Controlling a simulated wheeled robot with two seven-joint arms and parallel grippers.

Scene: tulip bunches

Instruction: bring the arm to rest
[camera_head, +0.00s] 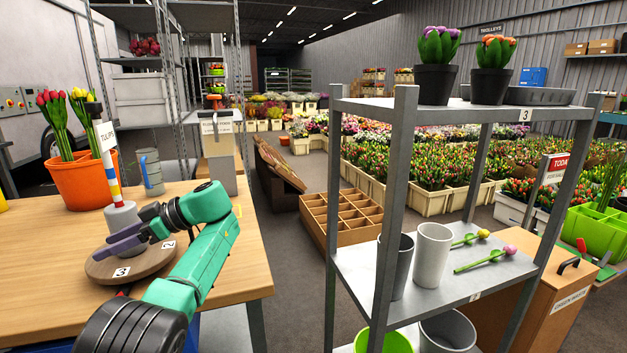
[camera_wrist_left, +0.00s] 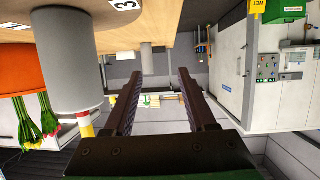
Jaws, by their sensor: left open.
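My left arm comes in over the wooden table (camera_head: 235,277) in the head view. My left gripper (camera_head: 102,247) is open with nothing between its fingers. It is over the round brown turntable (camera_head: 125,266), marked 2 and 3, close in front of the grey cylinder (camera_head: 122,214) with the striped post. In the left wrist view, which is upside down, both fingers (camera_wrist_left: 159,74) stand apart, and the grey cylinder (camera_wrist_left: 66,60) is to their left. My right gripper is not in view.
An orange bucket of tulips (camera_head: 78,182) and a grey-blue jug (camera_head: 152,172) stand behind the gripper. A metal shelf (camera_head: 400,120) with potted plants, grey vases and two loose tulips stands to the right. The table's right part is clear.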

